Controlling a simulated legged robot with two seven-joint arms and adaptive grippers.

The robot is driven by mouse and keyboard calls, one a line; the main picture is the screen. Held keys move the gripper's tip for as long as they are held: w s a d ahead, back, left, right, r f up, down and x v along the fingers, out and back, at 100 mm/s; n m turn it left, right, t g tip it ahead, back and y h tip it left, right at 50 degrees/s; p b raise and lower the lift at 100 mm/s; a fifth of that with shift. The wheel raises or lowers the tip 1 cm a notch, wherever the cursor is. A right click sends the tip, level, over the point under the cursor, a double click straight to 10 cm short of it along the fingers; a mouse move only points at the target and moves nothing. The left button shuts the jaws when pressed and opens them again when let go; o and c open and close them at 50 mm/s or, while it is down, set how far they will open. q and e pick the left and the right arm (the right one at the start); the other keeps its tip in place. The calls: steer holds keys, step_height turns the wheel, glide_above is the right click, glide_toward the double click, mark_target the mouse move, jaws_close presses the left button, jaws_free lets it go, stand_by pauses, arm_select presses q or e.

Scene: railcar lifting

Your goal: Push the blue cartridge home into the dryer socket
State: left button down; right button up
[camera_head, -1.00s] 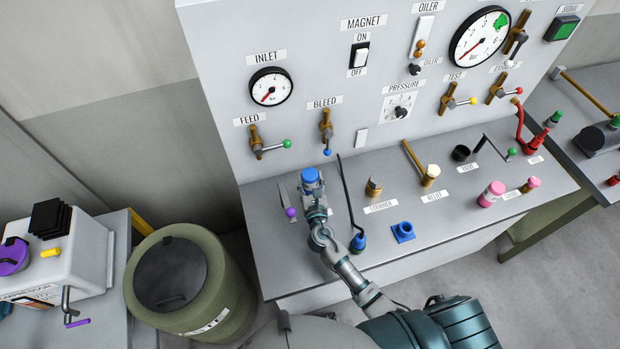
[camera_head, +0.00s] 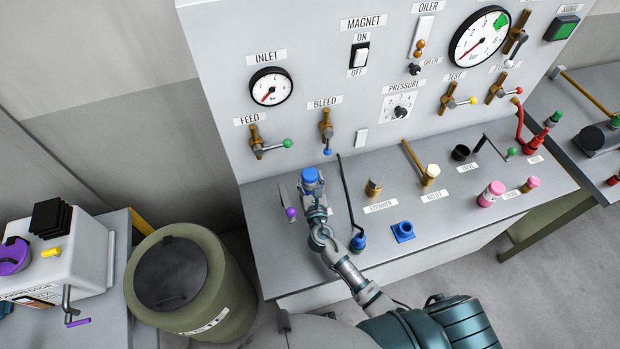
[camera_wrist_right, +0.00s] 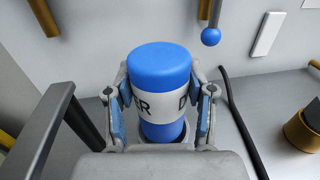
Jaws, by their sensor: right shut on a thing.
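The blue cartridge (camera_head: 310,176) stands upright at the left end of the console's shelf. It has a white band with dark letters and also shows in the right wrist view (camera_wrist_right: 160,75). My right gripper (camera_head: 314,190) is shut on it, with one finger on each side of the band in the right wrist view (camera_wrist_right: 160,103). The cartridge's lower end sits at a dark round opening, the dryer socket (camera_wrist_right: 183,138), mostly hidden behind the cartridge and gripper. I cannot tell how deep it sits. My left gripper is not in view.
A purple-knobbed lever (camera_head: 291,212) stands just left of the gripper. A black hose (camera_head: 349,200) runs close on its right to a blue fitting (camera_head: 358,243). A blue square socket piece (camera_head: 403,231) lies farther right. The panel with the bleed valve (camera_head: 326,130) rises behind.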

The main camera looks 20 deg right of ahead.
mark_target(311, 191)
steer(key=shift+f+b, duration=1.45)
steer(key=shift+f, duration=0.35)
steer(key=o, duration=1.5)
steer(key=s, duration=0.4)
steer(key=s+a, duration=0.1)
steer(key=s, duration=0.7)
steer(key=shift+a, duration=0.25)
